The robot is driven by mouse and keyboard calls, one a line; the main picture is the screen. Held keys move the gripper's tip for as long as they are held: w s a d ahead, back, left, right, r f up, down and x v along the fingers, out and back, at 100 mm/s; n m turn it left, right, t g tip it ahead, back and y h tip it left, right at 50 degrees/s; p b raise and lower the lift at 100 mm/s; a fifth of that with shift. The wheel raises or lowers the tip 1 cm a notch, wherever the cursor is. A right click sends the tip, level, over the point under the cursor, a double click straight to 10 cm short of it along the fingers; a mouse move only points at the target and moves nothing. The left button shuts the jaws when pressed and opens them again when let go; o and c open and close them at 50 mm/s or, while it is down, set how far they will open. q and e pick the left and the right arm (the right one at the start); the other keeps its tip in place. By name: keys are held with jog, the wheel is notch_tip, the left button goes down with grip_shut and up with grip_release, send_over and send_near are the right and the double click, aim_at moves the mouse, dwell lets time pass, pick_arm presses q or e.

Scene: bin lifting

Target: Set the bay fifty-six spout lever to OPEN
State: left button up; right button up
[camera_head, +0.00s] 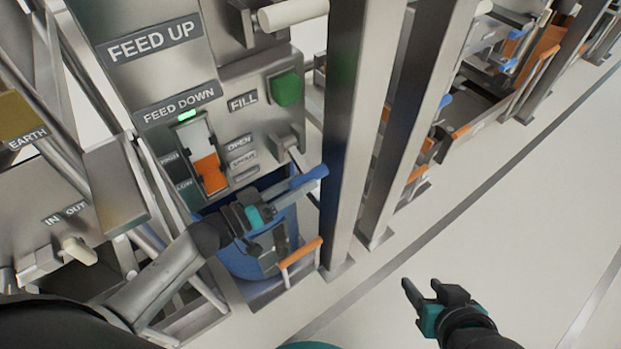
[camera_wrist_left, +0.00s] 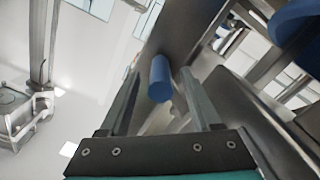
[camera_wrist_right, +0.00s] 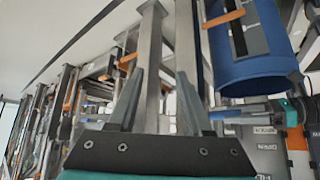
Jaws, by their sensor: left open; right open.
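The bay panel (camera_head: 225,125) carries OPEN and SPOUT labels (camera_head: 242,158) at its lower right. Beside them a grey lever arm (camera_head: 299,160) slopes down to a blue handle (camera_head: 310,177). My left gripper (camera_head: 302,188) is at this handle. In the left wrist view the blue handle (camera_wrist_left: 160,78) lies between the open fingers (camera_wrist_left: 160,85); contact cannot be told. The lowest label is too small to read. My right gripper (camera_head: 421,284) is open and empty above the floor, well right of the bay; its fingers also show in the right wrist view (camera_wrist_right: 160,85).
A steel post (camera_head: 352,130) stands just right of the handle. A green knob (camera_head: 286,89) is above the lever. The floor (camera_head: 480,230) at the right is clear.

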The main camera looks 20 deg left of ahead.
aim_at(331, 167)
pick_arm(q)
jog(key=shift+b+x, duration=0.35)
jog(key=shift+x, duration=0.8)
jog(key=shift+w+d, duration=0.3)
jog(key=shift+w, duration=0.15)
pick_arm(e)
jog(key=shift+w+a+t+y, duration=0.35)
jog(key=shift+w+a+t, duration=0.1)
jog(key=shift+a+t, duration=0.15)
jog(key=shift+w+a+t+y, duration=0.35)
jog(key=shift+w+a+t, duration=0.15)
jog(key=shift+a, duration=0.2)
pick_arm(q)
grip_shut()
